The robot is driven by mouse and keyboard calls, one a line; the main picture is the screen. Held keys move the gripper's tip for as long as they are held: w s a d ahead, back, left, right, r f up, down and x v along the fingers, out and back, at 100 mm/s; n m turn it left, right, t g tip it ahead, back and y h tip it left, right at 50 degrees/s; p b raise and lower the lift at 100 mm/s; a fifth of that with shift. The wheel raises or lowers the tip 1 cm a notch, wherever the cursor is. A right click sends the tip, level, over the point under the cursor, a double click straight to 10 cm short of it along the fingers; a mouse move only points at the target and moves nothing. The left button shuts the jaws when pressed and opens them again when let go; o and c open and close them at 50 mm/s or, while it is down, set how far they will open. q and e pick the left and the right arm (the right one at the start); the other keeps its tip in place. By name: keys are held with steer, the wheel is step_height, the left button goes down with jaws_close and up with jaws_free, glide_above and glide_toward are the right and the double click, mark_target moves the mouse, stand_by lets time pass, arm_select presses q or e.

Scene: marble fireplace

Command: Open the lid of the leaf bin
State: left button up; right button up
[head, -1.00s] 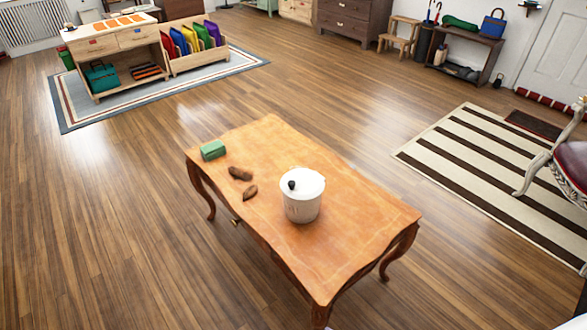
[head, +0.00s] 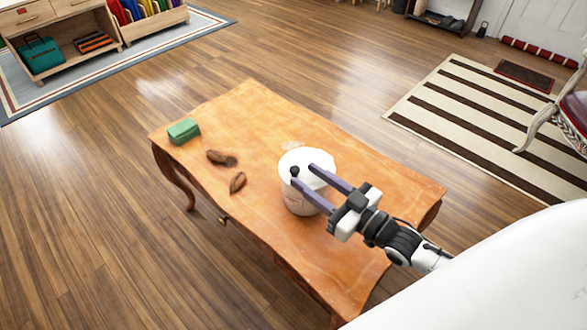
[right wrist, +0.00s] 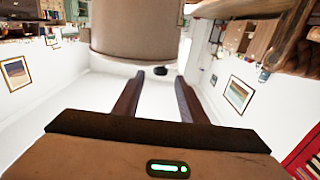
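A black knob (head: 295,170) shows on the lid. My right gripper (head: 303,175) is open, its two purple-grey fingers reaching over the lid from the right, tips close to the knob. In the right wrist view, which looks upside down, the knob (right wrist: 162,70) shows just beyond the gap between the open fingers (right wrist: 160,80), below the bin's pale body (right wrist: 140,30). Contact cannot be told. My left gripper is not in view.
The table (head: 250,110) also carries two brown leaf-like pieces (head: 221,158) (head: 237,182) and a green box (head: 184,131), all left of the bin. The tabletop between them and the bin is clear. A striped rug (head: 470,110) lies behind right.

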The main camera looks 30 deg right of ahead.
mark_target(299, 172)
steer(key=x, duration=0.5)
steer(key=shift+w+f+b, duration=0.1)
steer(key=shift+b, duration=0.3)
jaws_close()
